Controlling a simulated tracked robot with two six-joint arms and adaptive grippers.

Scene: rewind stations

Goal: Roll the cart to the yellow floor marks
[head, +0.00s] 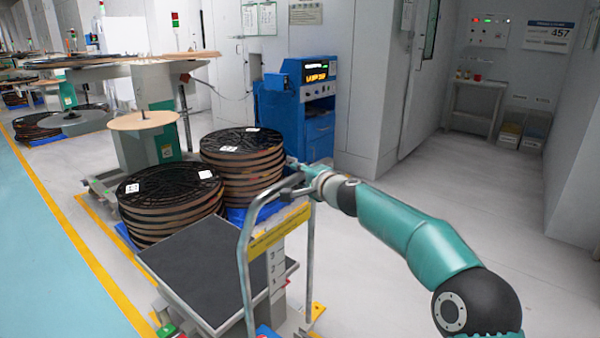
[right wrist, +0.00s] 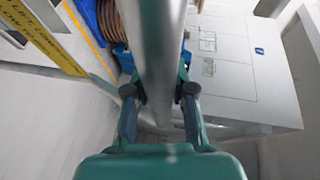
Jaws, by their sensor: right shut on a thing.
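The cart shows in the head view with a dark flat deck (head: 205,262) and a grey tubular handle (head: 246,255) at its near end. A yellow label plate (head: 278,231) is fixed across the handle frame. My right gripper (head: 303,186) is shut on the handle near its upper right corner. In the right wrist view, the grey handle tube (right wrist: 160,60) runs between the two fingers of the right gripper (right wrist: 160,92). Yellow floor lines (head: 85,250) run along the left of the cart, and a yellow mark (head: 317,310) lies by its near right side. My left gripper is not in view.
Stacks of black reels (head: 170,205) and (head: 243,160) stand on blue pallets just beyond the cart. A rewind machine (head: 145,120) and a blue cabinet (head: 300,110) are behind them. The grey floor (head: 440,210) to the right is clear, up to the wall and doorway.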

